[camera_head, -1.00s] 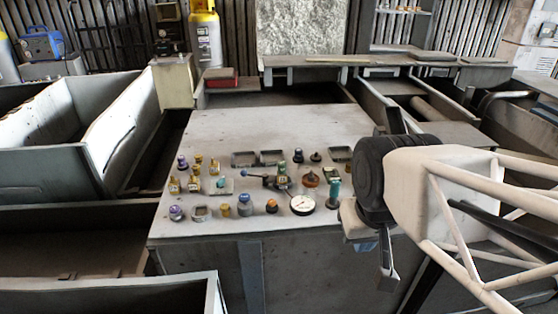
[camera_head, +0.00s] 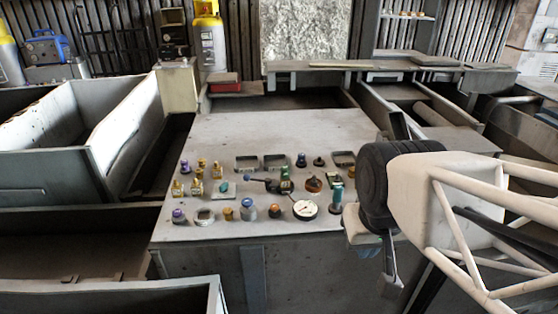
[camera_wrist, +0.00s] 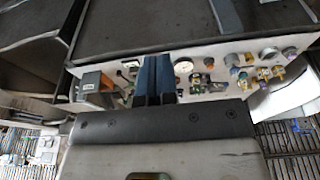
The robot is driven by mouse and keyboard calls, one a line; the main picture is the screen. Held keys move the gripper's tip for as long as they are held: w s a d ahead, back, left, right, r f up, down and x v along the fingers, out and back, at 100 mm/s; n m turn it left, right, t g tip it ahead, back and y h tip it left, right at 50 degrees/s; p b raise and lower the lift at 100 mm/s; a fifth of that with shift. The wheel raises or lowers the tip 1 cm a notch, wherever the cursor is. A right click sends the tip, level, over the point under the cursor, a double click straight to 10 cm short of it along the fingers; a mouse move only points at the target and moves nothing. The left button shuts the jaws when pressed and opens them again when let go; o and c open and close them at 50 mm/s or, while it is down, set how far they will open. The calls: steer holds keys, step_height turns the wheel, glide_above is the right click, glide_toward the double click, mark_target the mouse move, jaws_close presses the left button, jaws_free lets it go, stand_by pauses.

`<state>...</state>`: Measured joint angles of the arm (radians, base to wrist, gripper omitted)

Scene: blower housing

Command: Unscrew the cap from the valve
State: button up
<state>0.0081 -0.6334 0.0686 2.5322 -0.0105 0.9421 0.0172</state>
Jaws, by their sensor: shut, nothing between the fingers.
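Several small valves and fittings stand on a grey bench top (camera_head: 290,125). Brass valves (camera_head: 197,187) sit at its left, near purple-capped pieces (camera_head: 179,215). A valve with a long dark handle (camera_head: 258,180) lies near the middle. I cannot tell which one carries the task's cap. My gripper (camera_head: 391,288) hangs beyond the bench's right front corner, pointing down, apart from all the parts. In the wrist view its two dark blue fingers (camera_wrist: 154,80) are together and empty, and they hide part of the bench behind them. Brass valves also show in the wrist view (camera_wrist: 264,75).
A white dial gauge (camera_head: 305,209), a teal-topped cylinder (camera_head: 336,199) and a blue-topped jar (camera_head: 247,208) stand near the front edge. Small open trays (camera_head: 274,161) lie behind. The rear of the bench top is bare. Large metal bins (camera_head: 50,130) flank the left.

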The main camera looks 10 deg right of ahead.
steer(key=o, duration=0.5)
steer(key=shift+w, duration=0.1)
steer(key=shift+c, duration=0.2)
steer(key=shift+o, duration=1.3)
steer(key=shift+w+r+n, duration=0.15)
steer(key=shift+w+n, duration=0.15)
steer(key=shift+o, duration=0.7)
steer(key=w+a+r+n, duration=0.1)
steer(key=w+r+n, duration=0.1)
steer(key=w+n, duration=0.6)
steer(key=w, duration=0.3)
steer(key=shift+w+a+g, duration=0.15)
steer(key=shift+w+g, duration=0.1)
steer(key=shift+g, duration=0.15)
steer(key=n+g, duration=0.2)
steer(key=n, duration=2.1)
glide_above(285, 167)
step_height(285, 167, down, 11)
steer(key=shift+r, duration=0.15)
steer(key=shift+m, duration=0.3)
